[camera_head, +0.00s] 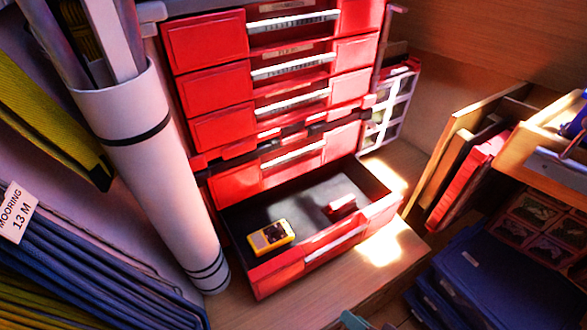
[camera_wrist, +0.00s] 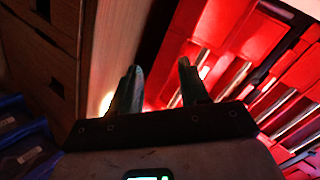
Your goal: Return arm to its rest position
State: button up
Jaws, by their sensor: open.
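My gripper (camera_wrist: 158,82) shows in the wrist view with its two green-grey fingers apart and nothing between them. Beyond the fingers are the red drawer fronts of a cabinet (camera_wrist: 235,75). In the head view the same red cabinet (camera_head: 212,90) stands at the centre, and its bottom drawer (camera_head: 318,252) is pulled open. A yellow device (camera_head: 270,236) and a small red item (camera_head: 341,207) lie inside that drawer. In the head view only a small greenish tip shows at the bottom edge, perhaps part of my gripper.
A white tube (camera_head: 150,170) with rolls in it leans left of the cabinet. Blue boxes (camera_head: 490,285) and a wooden tray (camera_head: 545,160) are at right. Some wooden surface (camera_head: 385,265) beside the drawer is bare.

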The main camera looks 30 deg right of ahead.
jog(key=s+d+r+n+g+p, duration=0.1)
jog(key=s+r+n+g+p, duration=0.1)
jog(key=r+n+g, duration=0.3)
jog(key=s+d+r+n+g+h+p, duration=0.1)
jog(key=s+d+r+n+g+p, duration=0.1)
jog(key=r+n+g, duration=0.3)
jog(key=shift+s+d+r+n+g+p, duration=0.2)
jog(key=shift+r+n+g+p, duration=0.1)
jog(key=shift+r+g+p, duration=0.3)
jog(key=shift+w+a+f, duration=0.1)
jog(key=shift+a, duration=0.2)
